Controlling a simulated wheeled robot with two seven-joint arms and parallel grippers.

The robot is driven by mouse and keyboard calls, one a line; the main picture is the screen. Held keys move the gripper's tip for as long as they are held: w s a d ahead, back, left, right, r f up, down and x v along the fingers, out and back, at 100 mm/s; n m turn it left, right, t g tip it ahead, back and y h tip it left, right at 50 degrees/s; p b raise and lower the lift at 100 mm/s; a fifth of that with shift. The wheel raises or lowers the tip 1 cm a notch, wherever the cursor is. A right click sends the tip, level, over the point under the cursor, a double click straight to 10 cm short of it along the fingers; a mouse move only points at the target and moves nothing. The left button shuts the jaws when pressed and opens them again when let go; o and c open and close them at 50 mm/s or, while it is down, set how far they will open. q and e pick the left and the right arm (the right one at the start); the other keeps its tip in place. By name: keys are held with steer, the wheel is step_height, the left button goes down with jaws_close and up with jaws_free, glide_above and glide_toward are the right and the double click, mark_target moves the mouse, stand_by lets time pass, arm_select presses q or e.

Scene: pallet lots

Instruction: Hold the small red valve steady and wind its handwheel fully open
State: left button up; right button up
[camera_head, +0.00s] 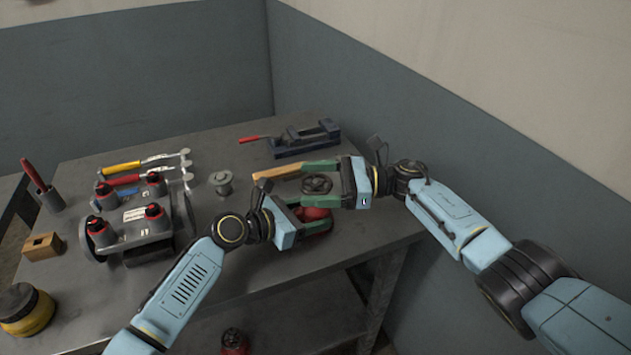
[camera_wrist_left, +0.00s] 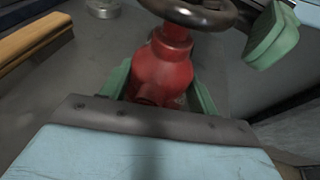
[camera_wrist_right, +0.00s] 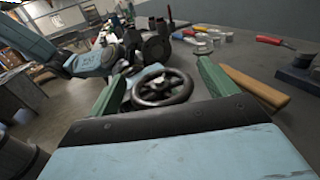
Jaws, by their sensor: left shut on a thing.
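The small red valve (camera_head: 314,214) stands on the grey workbench, with its dark handwheel (camera_head: 317,184) on top. My left gripper (camera_head: 322,214) is shut on the red body, one green finger on each side. The left wrist view shows the body (camera_wrist_left: 163,72) between the fingers, and the wheel (camera_wrist_left: 190,12) is cut off by the top edge. My right gripper (camera_head: 304,184) is open, its fingers on either side of the handwheel. In the right wrist view the wheel (camera_wrist_right: 162,88) lies between the fingers with gaps; contact is not visible.
A wooden handle (camera_head: 272,173) lies close beyond the right gripper's fingers. A vise (camera_head: 305,140) stands at the back. A grey metal piece (camera_head: 222,183) and a red-and-grey assembly (camera_head: 130,225) are to the left. A wall stands behind the bench.

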steer(key=shift+d, duration=0.1)
steer(key=d, duration=0.7)
steer(key=shift+d, duration=0.15)
steer(key=shift+w+r, duration=0.1)
steer(key=shift+w, duration=0.05)
